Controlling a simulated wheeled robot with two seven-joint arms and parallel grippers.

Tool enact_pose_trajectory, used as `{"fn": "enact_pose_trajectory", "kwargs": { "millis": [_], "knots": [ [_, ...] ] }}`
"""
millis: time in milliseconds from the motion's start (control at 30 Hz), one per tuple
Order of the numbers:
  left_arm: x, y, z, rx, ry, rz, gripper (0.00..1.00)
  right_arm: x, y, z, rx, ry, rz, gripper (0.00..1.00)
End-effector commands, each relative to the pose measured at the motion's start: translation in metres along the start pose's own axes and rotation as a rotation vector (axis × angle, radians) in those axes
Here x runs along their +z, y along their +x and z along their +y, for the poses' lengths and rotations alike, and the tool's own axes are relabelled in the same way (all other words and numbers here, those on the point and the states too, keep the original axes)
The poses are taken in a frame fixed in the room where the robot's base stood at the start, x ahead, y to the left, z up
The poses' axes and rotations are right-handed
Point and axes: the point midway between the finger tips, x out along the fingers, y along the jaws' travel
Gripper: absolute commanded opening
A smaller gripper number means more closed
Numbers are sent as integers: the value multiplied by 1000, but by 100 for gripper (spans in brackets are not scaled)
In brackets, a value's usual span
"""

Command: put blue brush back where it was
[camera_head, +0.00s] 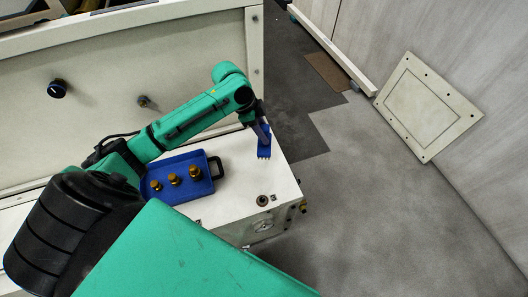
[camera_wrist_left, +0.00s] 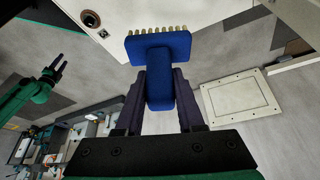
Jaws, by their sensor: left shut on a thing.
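The blue brush (camera_head: 264,151) is at the far right end of the white cabinet top in the head view, its pale bristles toward the cabinet. I cannot tell whether the bristles touch the surface. My left gripper (camera_head: 261,130) is shut on the brush's handle. In the left wrist view the brush (camera_wrist_left: 158,47) has its wide head beyond the fingertips and its handle between the two dark fingers of the left gripper (camera_wrist_left: 160,88). My right gripper (camera_wrist_left: 59,63) shows at the left of the wrist view, its fingers apart and empty.
A blue tray (camera_head: 211,187) with a black handle holds three brass knobbed pieces (camera_head: 174,179) on the cabinet top (camera_head: 235,205), left of the brush. A pale panel (camera_head: 428,107) leans by the right wall.

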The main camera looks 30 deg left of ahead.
Motion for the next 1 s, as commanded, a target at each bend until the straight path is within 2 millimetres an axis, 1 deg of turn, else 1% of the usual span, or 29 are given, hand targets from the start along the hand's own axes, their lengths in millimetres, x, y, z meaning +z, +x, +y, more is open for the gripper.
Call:
{"fn": "enact_pose_trajectory", "kwargs": {
  "millis": [33, 100, 267, 400, 500, 733, 767, 800, 833, 1000],
  "knots": [
    [6, 15, 1, 4, -4, -1, 0, -2, 0, 1, 2, 1, 4, 49],
    [14, 34, 0, 2, -4, 0, 0, -4, 0, 3, 4, 2, 7, 49],
    [24, 59, 0, 0, -2, 1, 0, -4, 0, 4, 6, 3, 8, 49],
    [35, 85, 0, 1, -3, 1, 0, -4, 1, 5, 7, 2, 8, 49],
    [40, 94, 0, -3, -1, 0, 0, -4, 1, 5, 7, 2, 8, 49],
    [40, 95, 0, -3, 0, 0, 0, -4, 2, 5, 7, 2, 7, 49],
    [40, 95, 0, -2, 0, -1, 49, -4, 1, 5, 7, 2, 7, 49],
    [40, 95, 0, -2, 0, -1, 64, -4, 1, 5, 6, 1, 7, 49],
    [40, 95, 0, -2, 0, 0, 67, -4, 1, 5, 6, 1, 7, 49],
    [40, 95, 0, -2, -1, 0, 67, -3, 1, 4, 6, 0, 6, 49]
  ]
}}
